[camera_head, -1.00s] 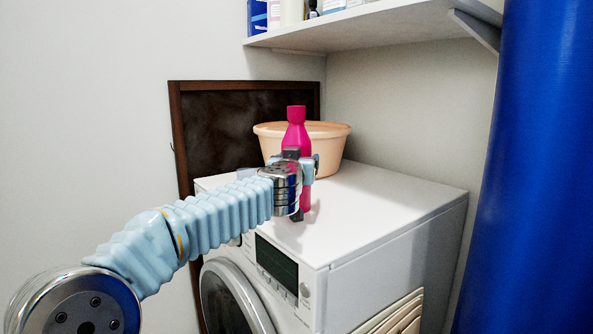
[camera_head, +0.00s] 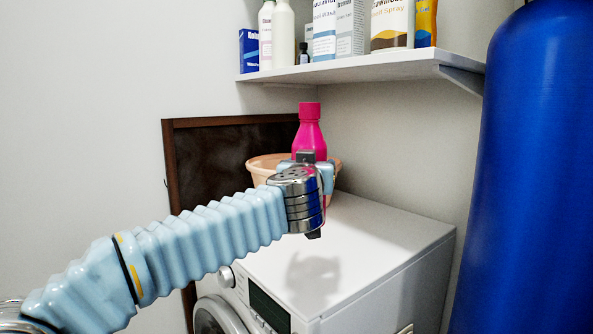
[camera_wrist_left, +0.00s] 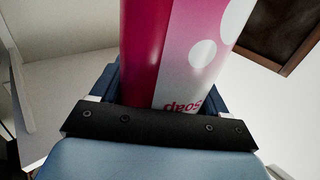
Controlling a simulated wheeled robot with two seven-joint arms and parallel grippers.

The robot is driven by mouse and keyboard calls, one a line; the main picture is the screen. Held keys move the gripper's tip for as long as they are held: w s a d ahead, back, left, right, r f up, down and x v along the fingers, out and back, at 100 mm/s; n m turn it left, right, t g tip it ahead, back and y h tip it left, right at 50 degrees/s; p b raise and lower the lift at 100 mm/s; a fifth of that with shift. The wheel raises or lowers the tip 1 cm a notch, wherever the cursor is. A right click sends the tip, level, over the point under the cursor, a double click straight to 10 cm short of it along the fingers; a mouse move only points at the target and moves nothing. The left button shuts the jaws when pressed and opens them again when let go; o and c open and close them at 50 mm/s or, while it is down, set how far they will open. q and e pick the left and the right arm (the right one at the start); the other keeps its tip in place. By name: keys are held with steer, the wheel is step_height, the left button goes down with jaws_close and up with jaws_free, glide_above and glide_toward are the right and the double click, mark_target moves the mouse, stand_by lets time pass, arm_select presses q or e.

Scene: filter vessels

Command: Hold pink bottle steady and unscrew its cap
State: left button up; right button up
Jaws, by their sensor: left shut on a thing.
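The pink bottle (camera_head: 310,137) is upright with its pink cap (camera_head: 309,109) on top. My left gripper (camera_head: 309,172) is shut around the bottle's body and holds it above the white washing machine, whose top shows a shadow below. In the left wrist view the bottle (camera_wrist_left: 175,55) fills the middle, with white dots and the word "soap" upside down, between the jaws of my left gripper (camera_wrist_left: 158,95). The bottle's lower part is mostly hidden by the gripper in the head view. My right gripper is not in view.
The washing machine top (camera_head: 380,235) is clear to the right. A peach basin (camera_head: 262,168) stands behind the bottle, against a dark framed board (camera_head: 225,160). A shelf (camera_head: 370,67) with several bottles and boxes is above. A large blue cylinder (camera_head: 540,170) stands at the right.

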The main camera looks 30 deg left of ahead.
arm_select(q)
steer(key=s+d+r, duration=0.2)
steer(key=d, duration=0.1)
steer(key=shift+s+d, duration=0.15)
steer(key=shift+s, duration=0.05)
steer(key=o, duration=0.8)
steer(key=c, duration=1)
steer(key=shift+f, duration=0.1)
